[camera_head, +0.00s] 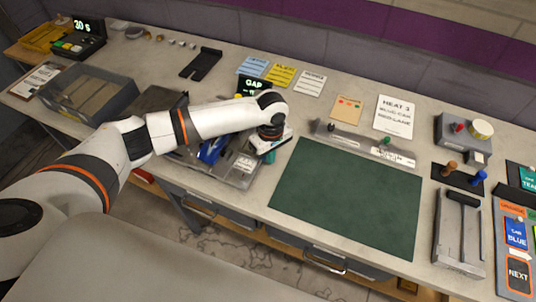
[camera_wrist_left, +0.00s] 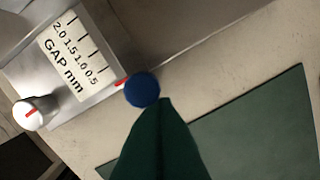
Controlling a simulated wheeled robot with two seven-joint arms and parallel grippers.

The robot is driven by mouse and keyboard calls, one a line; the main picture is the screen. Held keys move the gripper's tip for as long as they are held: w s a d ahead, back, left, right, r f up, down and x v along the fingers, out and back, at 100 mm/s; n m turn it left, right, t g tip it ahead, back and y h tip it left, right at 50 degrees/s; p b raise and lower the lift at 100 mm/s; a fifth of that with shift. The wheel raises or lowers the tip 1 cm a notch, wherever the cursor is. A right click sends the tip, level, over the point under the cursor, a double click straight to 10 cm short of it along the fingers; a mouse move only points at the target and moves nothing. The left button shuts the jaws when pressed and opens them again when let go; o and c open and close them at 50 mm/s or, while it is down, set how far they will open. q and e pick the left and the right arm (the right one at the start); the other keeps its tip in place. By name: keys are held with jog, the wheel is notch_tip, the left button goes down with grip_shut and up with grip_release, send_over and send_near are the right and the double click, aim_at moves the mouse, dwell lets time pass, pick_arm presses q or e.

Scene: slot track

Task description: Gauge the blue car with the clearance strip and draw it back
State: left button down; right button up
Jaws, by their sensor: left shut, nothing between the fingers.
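My left gripper (camera_head: 270,156) is shut and empty over the right end of a grey fixture (camera_head: 232,178). In the left wrist view its dark green fingers (camera_wrist_left: 165,108) point at a round blue knob (camera_wrist_left: 142,90) and overlap it in the picture; I cannot tell whether they touch. A white "GAP mm" scale (camera_wrist_left: 72,55) is beside the knob, with a red mark between them. A blue shape (camera_head: 211,149), probably the blue car, is on the fixture, partly hidden by my arm. I cannot pick out the clearance strip. My right gripper is not in view.
A green mat (camera_head: 350,200) lies clear to the right of the fixture. A grey bar (camera_head: 350,140) with a green knob runs behind it. A lit GAP display (camera_head: 252,87) stands behind my wrist. A grey bin (camera_head: 90,92) is at left and a slotted block (camera_head: 460,230) at right.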

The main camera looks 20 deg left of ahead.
aim_at(255, 157)
pick_arm(q)
jog(key=shift+w+a+p, duration=0.1)
jog(key=shift+a+p, duration=0.95)
jog(key=shift+a, duration=1.9)
dwell(1.6)
jog(key=shift+d, duration=0.1)
jog(key=shift+d+p, duration=0.3)
jog(key=shift+p, duration=0.3)
notch_tip(255, 157, up, 6)
jog(key=p, duration=0.6)
jog(key=shift+f, duration=0.25)
jog(key=shift+r+p, duration=0.9)
jog(key=shift+r, duration=0.35)
